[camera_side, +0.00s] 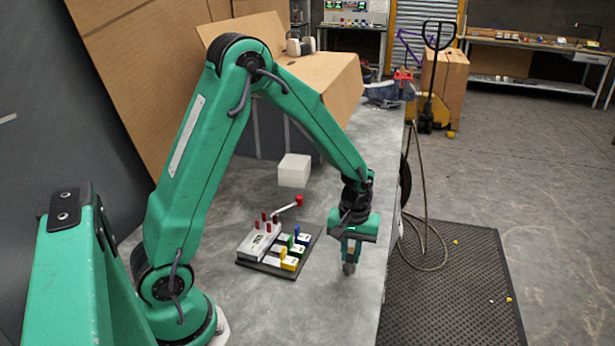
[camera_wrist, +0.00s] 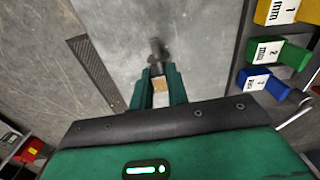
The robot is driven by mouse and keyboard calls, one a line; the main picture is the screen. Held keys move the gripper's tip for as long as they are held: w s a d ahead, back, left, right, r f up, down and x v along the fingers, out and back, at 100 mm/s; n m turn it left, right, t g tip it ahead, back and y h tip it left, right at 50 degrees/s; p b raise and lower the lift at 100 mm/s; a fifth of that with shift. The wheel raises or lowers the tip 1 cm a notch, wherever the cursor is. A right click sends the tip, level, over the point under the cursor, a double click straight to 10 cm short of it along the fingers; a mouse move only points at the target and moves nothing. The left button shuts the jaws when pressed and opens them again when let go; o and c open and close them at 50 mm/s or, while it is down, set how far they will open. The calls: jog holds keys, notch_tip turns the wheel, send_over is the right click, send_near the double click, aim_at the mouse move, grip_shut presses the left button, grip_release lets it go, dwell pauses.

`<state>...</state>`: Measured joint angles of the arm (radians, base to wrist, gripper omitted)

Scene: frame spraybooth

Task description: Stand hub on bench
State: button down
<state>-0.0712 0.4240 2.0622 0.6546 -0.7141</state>
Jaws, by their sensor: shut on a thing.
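My gripper (camera_side: 350,252) points down over the right part of the grey bench (camera_side: 345,190). It is shut on a small dark grey part, which I take to be the hub (camera_side: 348,269); it sticks out below the fingertips. The hub looks roughly upright, with its lower end near the bench top; I cannot tell if it touches. In the wrist view the hub (camera_wrist: 157,52) shows just past the fingers of my gripper (camera_wrist: 160,88), and a tan patch shows between them. The fingers hide the rest of the hub.
A dark tray (camera_side: 268,265) with a grey block and coloured numbered blocks (camera_side: 290,262) lies left of my gripper. A red-ended lever (camera_side: 290,205) and a white box (camera_side: 294,170) stand behind it. The bench's right edge (camera_side: 390,240) is close; bare bench lies behind the gripper.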

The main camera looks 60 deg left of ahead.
aim_at(351, 251)
jog(key=shift+f, duration=0.2)
jog(key=c, duration=1.4)
grip_release()
jog(key=shift+o, duration=0.2)
jog(key=shift+r, duration=0.1)
notch_tip(351, 251, up, 12)
jog(key=shift+r, duration=0.15)
